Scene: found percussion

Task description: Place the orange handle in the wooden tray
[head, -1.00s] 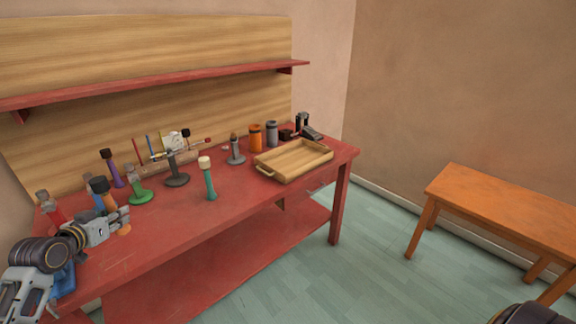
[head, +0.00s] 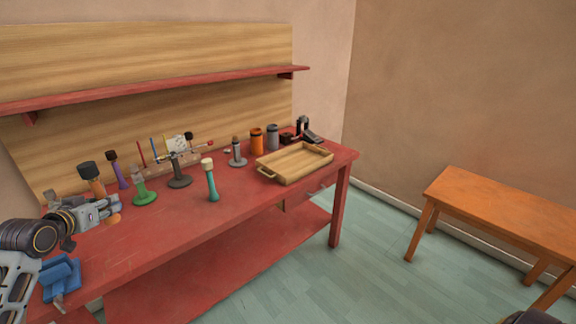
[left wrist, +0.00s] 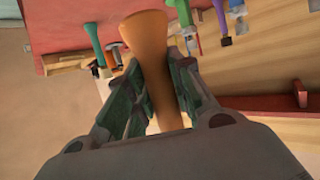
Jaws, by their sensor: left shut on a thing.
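The orange handle (head: 97,187), with a dark end on top, is upright at the left of the red table in the head view. My left gripper (head: 112,205) is shut on it around its lower part. In the left wrist view the orange handle (left wrist: 147,40) stands between the fingers of my left gripper (left wrist: 163,85). The wooden tray (head: 267,176) lies on the table's right part, looks empty, and is well apart from the gripper. My right gripper is out of view.
Orange (head: 256,142) and grey cans are behind the tray. A blue object (head: 60,277) lies front left. A red shelf (head: 160,84) runs above.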

